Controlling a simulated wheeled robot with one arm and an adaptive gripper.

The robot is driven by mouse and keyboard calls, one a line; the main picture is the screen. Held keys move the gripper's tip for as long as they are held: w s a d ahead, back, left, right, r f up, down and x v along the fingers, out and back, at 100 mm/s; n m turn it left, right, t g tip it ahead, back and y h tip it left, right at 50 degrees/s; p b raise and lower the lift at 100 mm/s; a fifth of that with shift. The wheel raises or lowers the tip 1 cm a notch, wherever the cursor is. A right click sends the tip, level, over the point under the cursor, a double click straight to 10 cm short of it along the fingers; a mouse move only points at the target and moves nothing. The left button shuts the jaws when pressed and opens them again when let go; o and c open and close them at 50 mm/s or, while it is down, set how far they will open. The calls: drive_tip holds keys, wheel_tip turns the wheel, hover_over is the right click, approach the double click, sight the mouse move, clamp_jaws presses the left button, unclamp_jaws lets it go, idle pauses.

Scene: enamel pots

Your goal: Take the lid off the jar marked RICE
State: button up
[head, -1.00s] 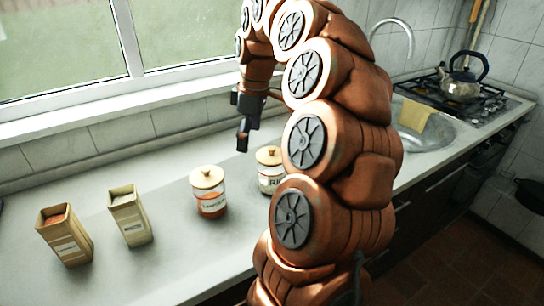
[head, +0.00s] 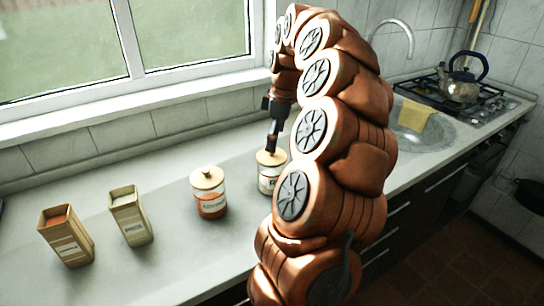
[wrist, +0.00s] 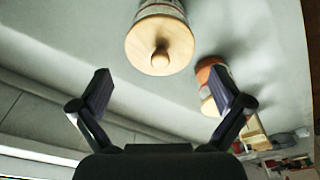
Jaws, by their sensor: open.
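The jar marked RICE (head: 266,182) stands upright on the counter with its pale wooden lid (head: 270,158) on. My arm hides its right side. In the wrist view the lid (wrist: 147,38) and its round knob (wrist: 160,60) face the camera, beyond the fingertips and centred between their lines. My gripper (head: 272,143) points down just above the lid in the head view, and whether it touches the knob is hard to tell there. In the wrist view my gripper (wrist: 162,92) is open, with nothing between its fingers.
A second lidded jar (head: 210,204) with orange contents stands to the left; it also shows behind the right finger in the wrist view (wrist: 207,70). Two open tins (head: 130,220) (head: 66,238) stand farther left. A sink (head: 428,139) and kettle (head: 461,85) are at the right.

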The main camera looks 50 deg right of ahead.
sight(272, 154)
drive_tip(key=shift+w+a+f+p, duration=0.1)
drive_tip(key=shift+w+f+p, duration=0.05)
drive_tip(key=shift+f, duration=0.55)
drive_tip(key=shift+w+a+f+p, duration=0.1)
drive_tip(key=shift+f+p, duration=0.1)
drive_tip(key=shift+f, duration=0.55)
drive_tip(key=shift+w+a+f+p, duration=0.1)
drive_tip(key=shift+w+f+p, duration=0.05)
drive_tip(key=shift+f, duration=0.65)
drive_tip(key=c, duration=1.2)
drive_tip(key=shift+o, duration=0.2)
